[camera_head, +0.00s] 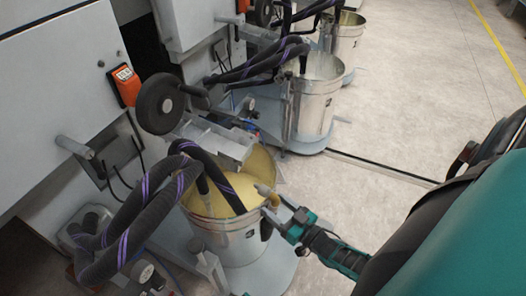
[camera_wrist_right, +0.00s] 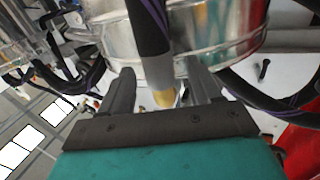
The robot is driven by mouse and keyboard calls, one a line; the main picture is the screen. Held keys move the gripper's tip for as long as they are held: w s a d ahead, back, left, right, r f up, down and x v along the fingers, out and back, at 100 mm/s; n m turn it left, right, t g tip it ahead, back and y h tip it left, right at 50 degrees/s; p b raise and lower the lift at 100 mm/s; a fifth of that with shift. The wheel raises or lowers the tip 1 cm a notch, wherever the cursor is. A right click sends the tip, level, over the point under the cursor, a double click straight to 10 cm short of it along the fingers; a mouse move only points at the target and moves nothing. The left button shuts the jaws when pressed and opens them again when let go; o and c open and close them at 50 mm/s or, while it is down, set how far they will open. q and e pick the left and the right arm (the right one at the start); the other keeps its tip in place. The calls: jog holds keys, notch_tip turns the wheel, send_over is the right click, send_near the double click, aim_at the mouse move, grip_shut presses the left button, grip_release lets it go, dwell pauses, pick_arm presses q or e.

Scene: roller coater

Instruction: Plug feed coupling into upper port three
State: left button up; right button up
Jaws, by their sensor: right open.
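My right gripper (camera_head: 272,196) is at the right rim of the near bucket in the head view, pointing left. In the right wrist view its two fingers (camera_wrist_right: 158,92) stand apart. A feed coupling with a grey sleeve and brass-yellow end (camera_wrist_right: 163,84) shows between or just beyond them, on a black hose with purple stripes (camera_wrist_right: 148,30). I cannot tell whether a finger touches it. A grey and brass piece (camera_head: 263,189) shows at the gripper's tip in the head view. A grey stub (camera_head: 74,147) sticks out of the left cabinet; no port number is readable. My left gripper is out of view.
The near bucket (camera_head: 232,240) holds yellow liquid. Thick striped hoses (camera_head: 130,222) loop over its left side. A dark wheel (camera_head: 160,104) and an orange box (camera_head: 124,85) are by the cabinet. More buckets (camera_head: 313,105) stand behind.

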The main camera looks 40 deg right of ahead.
jog(key=shift+r, duration=0.1)
grip_shut()
dwell(0.5)
